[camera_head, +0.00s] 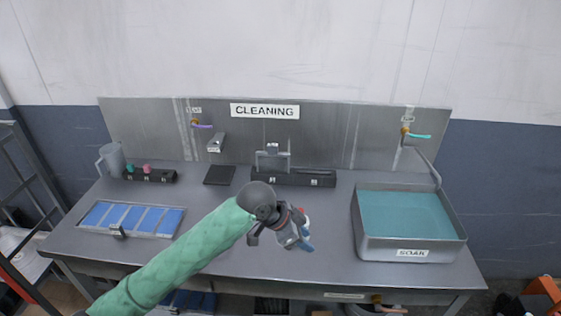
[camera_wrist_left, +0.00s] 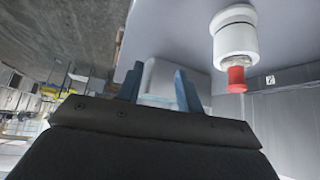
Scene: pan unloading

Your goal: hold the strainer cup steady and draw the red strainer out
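The white strainer cup (camera_wrist_left: 236,38) stands at the upper right of the wrist view, which looks upside down. The red strainer (camera_wrist_left: 236,80) shows at its end on a short clear part. In the head view the red strainer (camera_head: 301,210) is a small spot just behind my left gripper (camera_head: 308,242), which hides most of the cup. In the wrist view the two blue fingers of my left gripper (camera_wrist_left: 157,75) stand apart, beside the cup and not around it. A pale blocky shape shows between and behind them; I cannot tell what it is. My right gripper is out of view.
A black rack (camera_head: 293,178) stands behind, with a black pad (camera_head: 219,175) to its left. A soak basin (camera_head: 361,225) is at the right, and blue panels (camera_head: 130,217) are at the left. The table (camera_head: 215,240) is clear around my arm.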

